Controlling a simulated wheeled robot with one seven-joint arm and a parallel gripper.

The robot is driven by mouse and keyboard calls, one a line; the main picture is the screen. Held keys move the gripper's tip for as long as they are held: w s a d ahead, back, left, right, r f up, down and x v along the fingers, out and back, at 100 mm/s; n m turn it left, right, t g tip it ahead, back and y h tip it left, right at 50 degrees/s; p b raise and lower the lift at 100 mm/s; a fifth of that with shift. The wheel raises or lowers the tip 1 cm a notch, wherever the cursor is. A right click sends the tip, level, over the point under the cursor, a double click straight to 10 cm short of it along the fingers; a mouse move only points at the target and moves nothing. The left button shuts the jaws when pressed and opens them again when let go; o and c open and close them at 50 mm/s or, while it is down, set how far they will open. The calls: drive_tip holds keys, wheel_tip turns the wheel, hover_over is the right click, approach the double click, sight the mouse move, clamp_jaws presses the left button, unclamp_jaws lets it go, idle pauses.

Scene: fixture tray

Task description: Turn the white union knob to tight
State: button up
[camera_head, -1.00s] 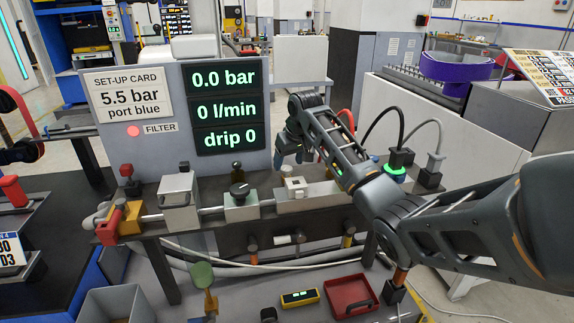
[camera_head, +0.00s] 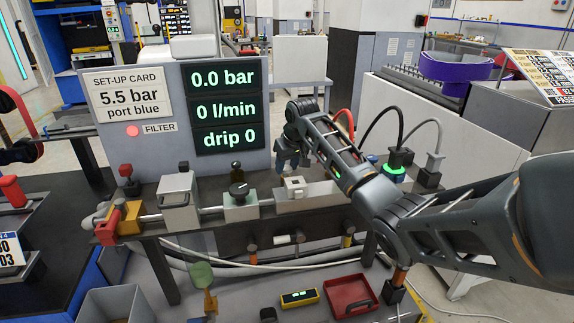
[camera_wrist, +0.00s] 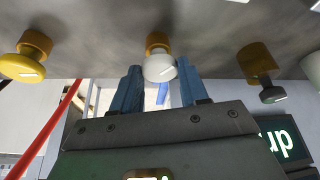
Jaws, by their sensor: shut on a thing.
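The white union knob (camera_wrist: 160,68) sits on a brass-coloured stem at the top middle of the wrist view. My gripper (camera_wrist: 158,78) has its two blue fingers on either side of the knob, touching it and shut on it. In the head view my gripper (camera_head: 291,160) points down over the bench in front of the display panel; its fingertips are small and partly hidden there. The display panel (camera_head: 227,106) reads 0.0 bar, 0 l/min and drip 0.
A yellow knob (camera_wrist: 25,62) and a black knob (camera_wrist: 270,92) flank the white one. A black knob on a block (camera_head: 238,190) stands left of my gripper. Black plugs and cables (camera_head: 400,160) stand to its right. A red tray (camera_head: 352,297) lies low in front.

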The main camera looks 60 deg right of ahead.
drive_tip(key=shift+c, duration=1)
drive_tip(key=shift+a+r+p, duration=0.1)
drive_tip(key=shift+p, duration=0.35)
drive_tip(key=shift+w+r+m+p, duration=0.1)
drive_tip(key=shift+m+p, duration=0.65)
drive_tip(key=shift+m, duration=0.05)
drive_tip(key=m+g+p, duration=0.1)
drive_tip(key=m+p, duration=0.1)
drive_tip(key=shift+w+a+h+p, duration=0.1)
drive_tip(key=shift+a+h+p, duration=0.05)
drive_tip(key=shift+h+p, duration=0.2)
drive_tip(key=m+g+h+p, duration=0.1)
drive_tip(key=m, duration=0.2)
drive_tip(key=shift+w+m+p, duration=0.1)
drive_tip(key=shift+m+p, duration=0.2)
drive_tip(key=shift+f+m+g, duration=0.2)
drive_tip(key=shift+m+g, duration=0.4)
drive_tip(key=shift+m, duration=0.7)
